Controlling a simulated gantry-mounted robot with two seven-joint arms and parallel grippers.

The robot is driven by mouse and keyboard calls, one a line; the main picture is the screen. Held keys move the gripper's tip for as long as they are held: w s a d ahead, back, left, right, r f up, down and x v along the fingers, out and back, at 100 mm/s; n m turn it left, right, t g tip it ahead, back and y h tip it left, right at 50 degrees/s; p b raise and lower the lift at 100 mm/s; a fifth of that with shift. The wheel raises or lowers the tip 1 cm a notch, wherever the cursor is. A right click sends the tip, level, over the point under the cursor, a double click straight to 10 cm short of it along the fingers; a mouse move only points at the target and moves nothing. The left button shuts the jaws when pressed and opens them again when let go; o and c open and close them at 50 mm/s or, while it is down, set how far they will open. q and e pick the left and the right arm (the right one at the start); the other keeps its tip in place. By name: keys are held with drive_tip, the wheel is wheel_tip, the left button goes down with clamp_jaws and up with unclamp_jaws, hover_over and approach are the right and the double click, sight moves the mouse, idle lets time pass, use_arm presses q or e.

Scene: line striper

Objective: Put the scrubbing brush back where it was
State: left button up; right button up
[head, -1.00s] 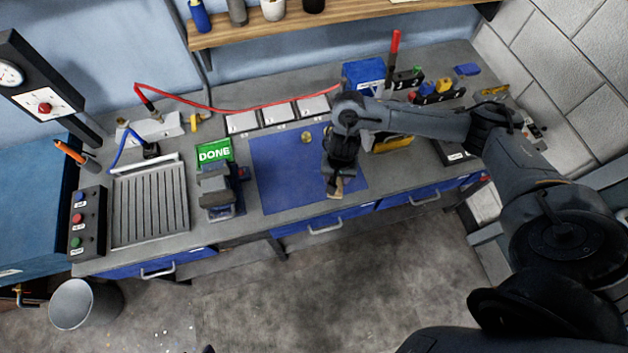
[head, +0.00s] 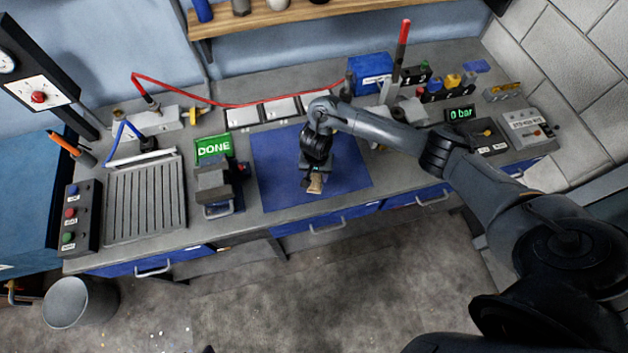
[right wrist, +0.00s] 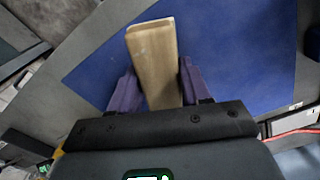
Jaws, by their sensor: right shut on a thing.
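The scrubbing brush (right wrist: 153,58) shows in the right wrist view as a plain wooden block between the two purple fingers. Its bristles are not visible. In the head view a small tan end of the brush (head: 316,184) shows below the gripper. My right gripper (head: 312,178) is shut on the brush over the front middle of the blue mat (head: 275,185). I cannot tell whether the brush touches the mat. The right gripper also fills the lower part of the right wrist view (right wrist: 155,85). My left gripper is not in view.
A vise (head: 216,188) and a green DONE sign (head: 213,149) stand left of the mat. A ribbed tray (head: 146,203) is further left. Behind the mat are white labelled boxes (head: 280,109) and a red hose (head: 230,106). A blue box (head: 370,76) stands at the back right.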

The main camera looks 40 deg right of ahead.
sight(314, 179)
drive_tip(key=shift+w+f, duration=0.2)
drive_tip(key=shift+w, duration=0.2)
drive_tip(key=shift+f+b, duration=0.45)
drive_tip(key=shift+f, duration=1.55)
drive_tip(key=o, duration=1)
drive_tip(key=shift+f, duration=0.1)
